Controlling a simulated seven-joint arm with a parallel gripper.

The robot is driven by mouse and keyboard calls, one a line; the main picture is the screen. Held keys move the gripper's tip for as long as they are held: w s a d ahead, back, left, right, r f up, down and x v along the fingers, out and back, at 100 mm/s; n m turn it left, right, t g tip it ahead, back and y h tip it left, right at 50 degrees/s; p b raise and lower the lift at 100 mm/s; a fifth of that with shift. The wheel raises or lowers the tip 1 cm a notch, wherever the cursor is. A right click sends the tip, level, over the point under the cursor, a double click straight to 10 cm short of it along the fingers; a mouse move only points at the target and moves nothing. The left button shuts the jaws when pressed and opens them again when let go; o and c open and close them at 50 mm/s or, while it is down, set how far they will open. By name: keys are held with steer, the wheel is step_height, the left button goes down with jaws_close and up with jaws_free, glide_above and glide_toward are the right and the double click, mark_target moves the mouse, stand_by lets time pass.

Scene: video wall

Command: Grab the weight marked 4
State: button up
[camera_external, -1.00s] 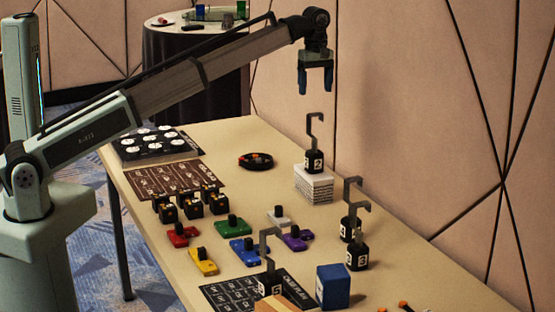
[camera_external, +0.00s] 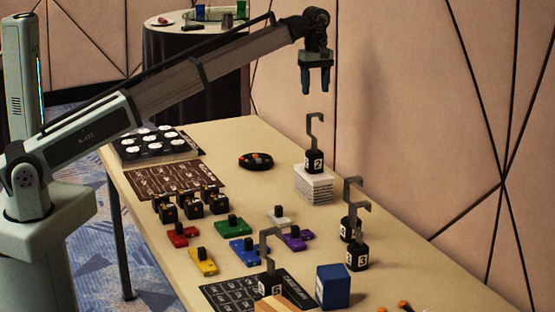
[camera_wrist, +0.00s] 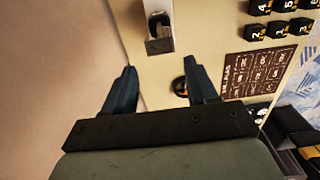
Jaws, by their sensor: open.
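Several black weights with tall grey hooks stand upright on the table. The one whose small label looks like 4 (camera_external: 347,230) is at the right side, partly hidden behind the weight marked 3 (camera_external: 357,258). The weight marked 2 (camera_external: 314,161) stands on a white stack (camera_external: 314,184). The weight marked 5 (camera_external: 270,284) is near the front. My gripper (camera_external: 315,91) is open and empty, pointing down high above the weight marked 2. In the wrist view my gripper (camera_wrist: 160,72) has its fingers apart with nothing between them; a hooked weight on its stack shows beyond them.
Small black numbered cubes (camera_external: 191,207) and coloured blocks with knobs (camera_external: 233,228) sit left of the weights. A blue box (camera_external: 333,286) stands in front of the weight marked 3. A round black dish (camera_external: 256,161) lies farther back. The wall is close along the right.

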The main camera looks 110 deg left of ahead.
steer(key=shift+w, duration=0.1)
steer(key=w+d+f+m, duration=0.2)
steer(key=w+d, duration=0.8)
steer(key=d, duration=0.3)
steer(key=m+t+y, duration=0.3)
steer(key=m, duration=1.2)
glide_toward(353, 179)
steer(key=x, duration=1.2)
steer(key=shift+a+f, duration=0.15)
steer(key=shift+a, duration=0.05)
jaws_close()
